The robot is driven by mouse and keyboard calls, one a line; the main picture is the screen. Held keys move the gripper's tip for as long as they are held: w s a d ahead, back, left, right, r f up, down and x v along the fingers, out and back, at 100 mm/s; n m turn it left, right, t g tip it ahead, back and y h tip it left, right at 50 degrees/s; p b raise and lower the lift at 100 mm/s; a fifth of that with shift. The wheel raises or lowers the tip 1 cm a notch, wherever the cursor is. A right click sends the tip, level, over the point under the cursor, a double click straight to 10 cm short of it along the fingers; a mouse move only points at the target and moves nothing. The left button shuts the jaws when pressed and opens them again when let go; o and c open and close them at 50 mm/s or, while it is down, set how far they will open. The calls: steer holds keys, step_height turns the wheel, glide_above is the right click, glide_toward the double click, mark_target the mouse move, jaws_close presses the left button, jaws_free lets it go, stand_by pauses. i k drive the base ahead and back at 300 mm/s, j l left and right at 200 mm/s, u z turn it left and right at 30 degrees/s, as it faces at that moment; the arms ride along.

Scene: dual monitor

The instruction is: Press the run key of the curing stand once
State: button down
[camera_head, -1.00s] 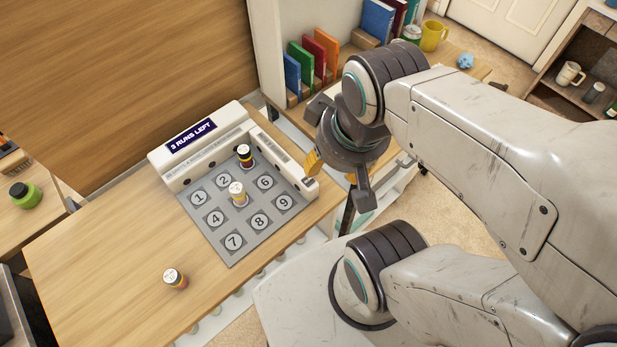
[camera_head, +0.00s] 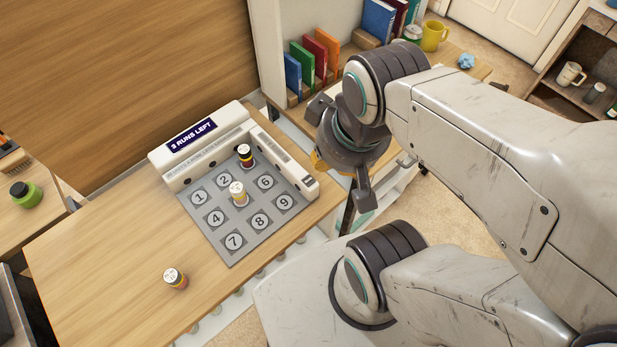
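The curing stand (camera_head: 273,157) is a white L-shaped unit on the wooden desk, with a display (camera_head: 192,135) that appears to read "3 RUNS LEFT". A grey plate (camera_head: 212,243) with numbered round spots lies inside its angle. A small dark key (camera_head: 308,181) sits at the near end of the stand's right arm; I take it for the run key. My gripper (camera_head: 318,161) is just right of that end, seen from behind and above. I see no contact with the key.
A dark-capped bottle (camera_head: 245,154) and a white-capped bottle (camera_head: 237,191) stand on the plate. Another bottle (camera_head: 175,278) stands on the desk at front left. Coloured books (camera_head: 313,57) are behind my gripper. The desk's left front is mostly clear.

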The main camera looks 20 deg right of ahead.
mark_target(307, 180)
steer(key=j+u, duration=0.8)
steer(key=j, duration=0.25)
steer(key=i+j+u, duration=0.1)
steer(key=j+u, duration=0.3)
steer(key=j, duration=0.1)
